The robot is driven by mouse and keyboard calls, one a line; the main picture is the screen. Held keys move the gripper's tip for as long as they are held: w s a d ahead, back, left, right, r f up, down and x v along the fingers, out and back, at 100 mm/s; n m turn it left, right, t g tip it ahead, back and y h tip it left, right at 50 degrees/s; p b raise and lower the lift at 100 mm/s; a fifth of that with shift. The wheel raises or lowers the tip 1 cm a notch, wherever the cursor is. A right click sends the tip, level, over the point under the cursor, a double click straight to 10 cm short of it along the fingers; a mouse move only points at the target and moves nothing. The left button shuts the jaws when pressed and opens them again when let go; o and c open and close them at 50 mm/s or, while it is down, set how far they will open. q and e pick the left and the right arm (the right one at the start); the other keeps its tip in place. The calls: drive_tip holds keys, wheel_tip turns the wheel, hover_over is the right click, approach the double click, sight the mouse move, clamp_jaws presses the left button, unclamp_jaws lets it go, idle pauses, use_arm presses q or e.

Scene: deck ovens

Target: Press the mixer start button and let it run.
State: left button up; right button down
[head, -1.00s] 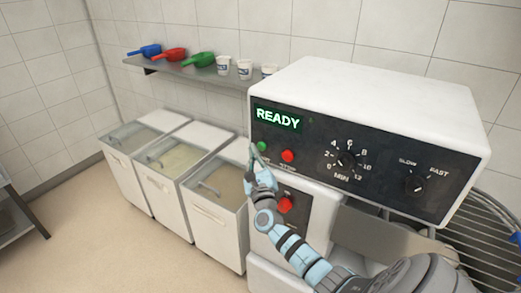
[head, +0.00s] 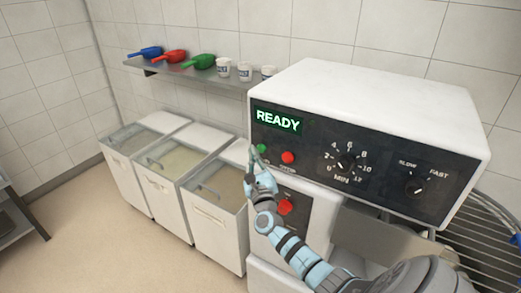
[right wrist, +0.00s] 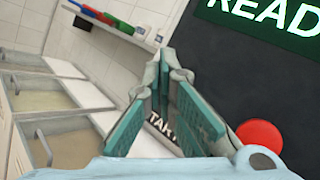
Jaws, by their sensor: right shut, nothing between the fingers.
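The mixer's dark control panel (head: 315,150) carries a lit green display (head: 277,119) reading READY. Below the display are a green button (head: 262,148) and, to its right, a red button (head: 288,157). My right gripper (head: 254,151) is shut and empty, its fingertips just left of the green button and overlapping its edge; I cannot tell if they touch it. In the right wrist view the fingers (right wrist: 165,65) cover the green button, part of a START label (right wrist: 163,132) shows between them, and the red button (right wrist: 260,138) is to the right. My left gripper is not in view.
A minutes dial (head: 346,160) and a speed knob (head: 414,187) sit further right on the panel. Another red button (head: 285,207) is lower, beside my arm. Ingredient bins (head: 215,215) stand left; a shelf (head: 190,72) holds scoops and cups. A wire guard (head: 485,225) is at right.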

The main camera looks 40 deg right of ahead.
drive_tip(key=shift+d, duration=0.1)
drive_tip(key=shift+w+d, duration=0.15)
drive_tip(key=shift+d, duration=0.2)
drive_tip(key=shift+w+d+b, duration=0.1)
drive_tip(key=shift+d+b, duration=0.3)
drive_tip(key=shift+b, duration=0.15)
idle(0.7)
idle(0.3)
drive_tip(key=shift+s+a+p, duration=0.25)
drive_tip(key=shift+a+p, duration=0.1)
drive_tip(key=shift+a, duration=0.5)
drive_tip(key=a, duration=0.2)
drive_tip(key=s+a+p, duration=0.1)
drive_tip(key=a, duration=0.1)
drive_tip(key=shift+s+a, duration=0.2)
drive_tip(key=shift+a, duration=0.2)
